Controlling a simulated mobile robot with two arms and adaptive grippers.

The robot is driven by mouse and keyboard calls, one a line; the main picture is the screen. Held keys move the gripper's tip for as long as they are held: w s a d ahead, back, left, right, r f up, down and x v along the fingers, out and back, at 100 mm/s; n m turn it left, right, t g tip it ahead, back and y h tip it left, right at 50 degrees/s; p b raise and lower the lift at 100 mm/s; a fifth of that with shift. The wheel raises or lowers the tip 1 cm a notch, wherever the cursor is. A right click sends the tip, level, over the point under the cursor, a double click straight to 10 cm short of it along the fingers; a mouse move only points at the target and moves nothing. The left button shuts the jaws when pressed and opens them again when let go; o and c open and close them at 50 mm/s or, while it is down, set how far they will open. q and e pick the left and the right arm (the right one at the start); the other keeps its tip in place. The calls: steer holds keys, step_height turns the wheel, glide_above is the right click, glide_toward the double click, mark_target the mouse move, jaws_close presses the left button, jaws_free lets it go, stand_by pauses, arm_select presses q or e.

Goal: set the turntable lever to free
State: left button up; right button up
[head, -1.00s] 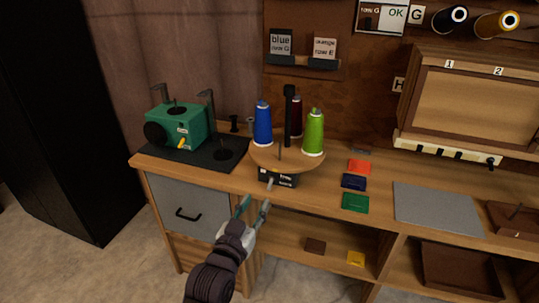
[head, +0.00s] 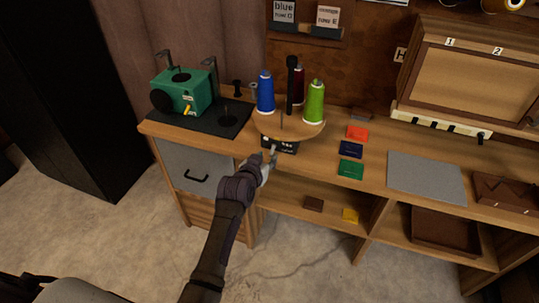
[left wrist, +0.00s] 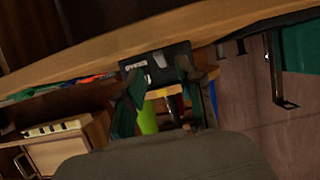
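The turntable (head: 266,125) is a round wooden disc on a black base (head: 287,147) at the bench's front edge. It carries a blue cone (head: 266,92), a green cone (head: 314,103) and a dark red cone (head: 298,80). My left gripper (head: 270,157) is right in front of the base, and its fingers are mostly hidden by my arm. In the left wrist view, the gripper (left wrist: 157,75) is open, its teal fingers apart on either side of the black base panel (left wrist: 133,71). A small grey lever (left wrist: 160,59) shows between them; contact cannot be told. My right gripper is out of view.
A green machine (head: 182,92) stands on a dark mat left of the turntable. Orange, navy and green squares (head: 350,170) and a grey mat (head: 427,178) lie to the right.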

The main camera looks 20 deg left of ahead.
mark_target(271, 152)
arm_select(q)
steer(key=shift+x, duration=1.95)
jaws_close()
steer(key=shift+r, duration=0.1)
